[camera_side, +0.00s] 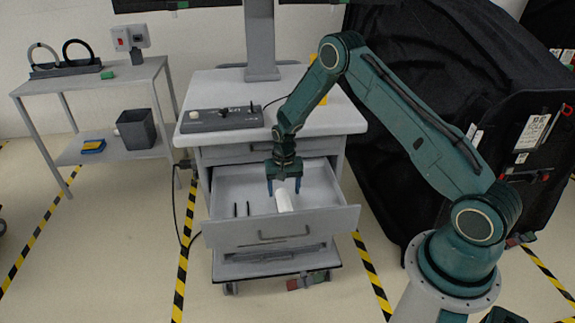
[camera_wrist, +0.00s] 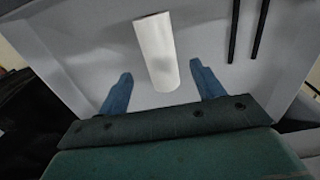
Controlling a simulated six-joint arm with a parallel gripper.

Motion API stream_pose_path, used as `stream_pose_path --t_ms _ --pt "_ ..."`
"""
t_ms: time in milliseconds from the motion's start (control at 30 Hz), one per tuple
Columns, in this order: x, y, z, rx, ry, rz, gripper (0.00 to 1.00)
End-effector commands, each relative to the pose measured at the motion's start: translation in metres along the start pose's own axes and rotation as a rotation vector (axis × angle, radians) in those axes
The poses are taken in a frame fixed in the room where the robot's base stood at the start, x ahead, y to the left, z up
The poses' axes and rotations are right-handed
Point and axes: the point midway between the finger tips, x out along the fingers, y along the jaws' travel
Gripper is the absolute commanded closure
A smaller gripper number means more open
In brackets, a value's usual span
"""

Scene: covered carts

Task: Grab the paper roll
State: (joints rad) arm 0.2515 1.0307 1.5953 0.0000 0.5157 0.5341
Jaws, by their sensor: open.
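The white paper roll (camera_side: 283,200) lies in the open drawer (camera_side: 330,217) of the grey cart. In the wrist view the paper roll (camera_wrist: 157,52) sits just ahead of my fingers, with its near end by the gap between them. My gripper (camera_side: 283,187) is over the drawer, pointing down, above the far end of the roll. Its two blue fingers are apart, and in the wrist view the gripper (camera_wrist: 160,82) is empty. I cannot tell how high the fingertips are above the drawer floor.
Two dark thin sticks (camera_side: 241,209) lie in the drawer beside the roll. A grey control box (camera_side: 222,118) and a monitor stand are on the cart top (camera_side: 335,118). The drawer walls surround the roll. A large black covered cart (camera_side: 420,100) stands at the right.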

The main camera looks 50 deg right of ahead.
Motion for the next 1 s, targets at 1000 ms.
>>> stream_pose_path --t_ms 1000 --pt "0.048 -0.001 0.004 0.000 0.000 0.000 0.33"
